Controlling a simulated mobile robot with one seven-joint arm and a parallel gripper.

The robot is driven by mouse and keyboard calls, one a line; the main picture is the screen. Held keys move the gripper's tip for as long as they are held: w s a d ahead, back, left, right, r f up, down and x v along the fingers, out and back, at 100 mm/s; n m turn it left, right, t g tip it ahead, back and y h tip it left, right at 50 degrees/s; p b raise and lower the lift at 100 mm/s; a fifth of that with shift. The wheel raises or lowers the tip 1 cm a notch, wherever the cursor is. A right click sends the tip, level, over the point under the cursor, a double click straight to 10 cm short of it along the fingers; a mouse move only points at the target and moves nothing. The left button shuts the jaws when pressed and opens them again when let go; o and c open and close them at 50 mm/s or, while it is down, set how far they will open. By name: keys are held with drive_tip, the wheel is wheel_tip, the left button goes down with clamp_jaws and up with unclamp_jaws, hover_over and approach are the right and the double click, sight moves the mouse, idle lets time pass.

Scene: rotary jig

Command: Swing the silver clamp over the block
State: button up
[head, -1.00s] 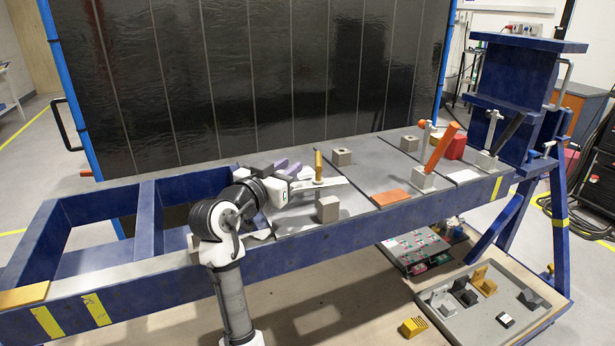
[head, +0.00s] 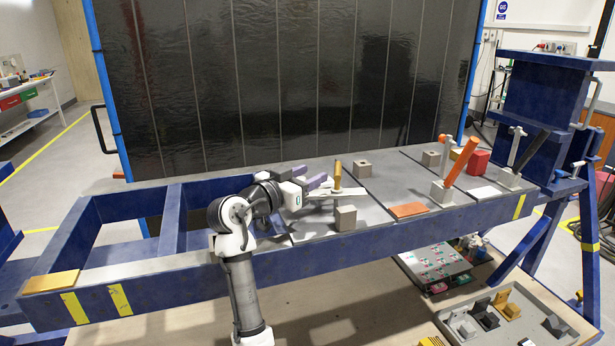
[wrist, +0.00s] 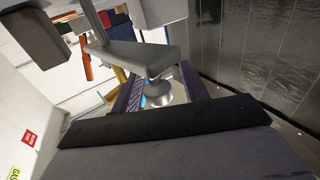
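A flat silver clamp bar (head: 350,191) lies low over the grey plate, with an upright gold post (head: 338,174) at it. My gripper (head: 309,177) is open beside the post, on its left; its two purple fingers are apart. In the wrist view the silver clamp (wrist: 135,55) shows with a round pad (wrist: 160,92) between the fingers in the picture; contact cannot be told. A grey block (head: 345,218) stands in front of the bar, and another grey block (head: 362,168) stands behind and right. The bar's left end is partly hidden by my gripper.
An orange-handled clamp (head: 452,170) and orange plate (head: 408,210) lie to the right. Farther right are a red block (head: 478,162) and a black-handled clamp (head: 515,160). A tall dark panel (head: 290,80) stands behind. The blue frame (head: 135,240) is open at left.

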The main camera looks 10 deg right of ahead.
wheel_tip(320, 180, up, 20)
drive_tip(key=b, duration=0.2)
idle(0.6)
